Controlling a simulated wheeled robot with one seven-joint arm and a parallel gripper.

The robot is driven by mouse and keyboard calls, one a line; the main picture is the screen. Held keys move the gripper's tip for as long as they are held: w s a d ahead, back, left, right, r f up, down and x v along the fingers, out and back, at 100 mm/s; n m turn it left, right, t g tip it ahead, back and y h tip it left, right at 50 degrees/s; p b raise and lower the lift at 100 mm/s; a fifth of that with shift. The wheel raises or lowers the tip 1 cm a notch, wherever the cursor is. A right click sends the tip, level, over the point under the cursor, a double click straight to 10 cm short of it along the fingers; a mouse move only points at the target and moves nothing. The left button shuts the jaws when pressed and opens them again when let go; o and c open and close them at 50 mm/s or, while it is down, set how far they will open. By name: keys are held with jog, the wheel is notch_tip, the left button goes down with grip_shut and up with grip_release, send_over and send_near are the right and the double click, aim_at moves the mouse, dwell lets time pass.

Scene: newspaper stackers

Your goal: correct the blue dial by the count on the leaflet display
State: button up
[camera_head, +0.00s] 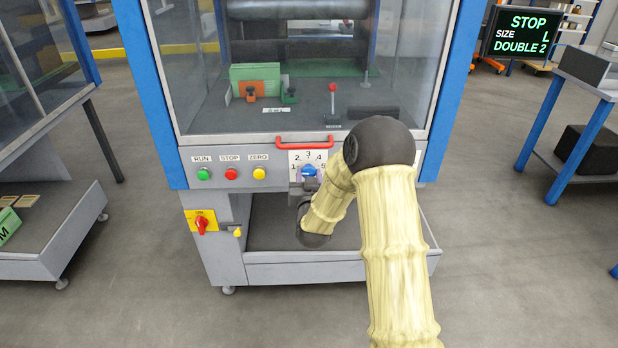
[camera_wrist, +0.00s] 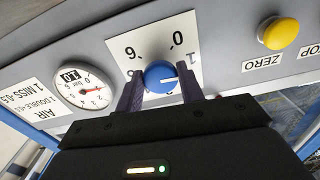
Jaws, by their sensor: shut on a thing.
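The blue dial (camera_head: 309,170) sits on a white numbered plate on the machine's front panel. In the wrist view, which is upside down, the dial (camera_wrist: 157,74) shows a white mark pointing right, near the 1. The plate's (camera_wrist: 150,45) 0 and 6 are visible; fingers hide other numbers. My gripper (camera_wrist: 163,88) is shut on the dial, one dark finger at each side. In the head view my arm partly covers it.
Green RUN (camera_head: 204,174), red STOP (camera_head: 231,174) and yellow ZERO (camera_head: 259,173) buttons lie left of the dial. A red handle (camera_head: 304,140) is above it. A round gauge (camera_wrist: 83,87) and a label about MISS and DOUBLE (camera_wrist: 22,100) sit beside the plate.

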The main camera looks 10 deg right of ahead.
jog(key=m+b, duration=0.2)
jog(key=m, duration=0.2)
jog(key=shift+f, duration=0.1)
jog(key=shift+m+b, duration=0.8)
jog(key=shift+m, duration=1.2)
jog(key=o, duration=1)
jog(key=s+a+p, duration=0.1)
jog(key=s+p, duration=0.3)
jog(key=s, duration=0.1)
jog(key=s+a+p, duration=0.1)
jog(key=s+p, duration=0.4)
jog(key=s, duration=0.1)
jog(key=s+a+p, duration=0.1)
jog(key=s+p, duration=0.4)
jog(key=s, duration=0.1)
jog(key=shift+s, duration=0.1)
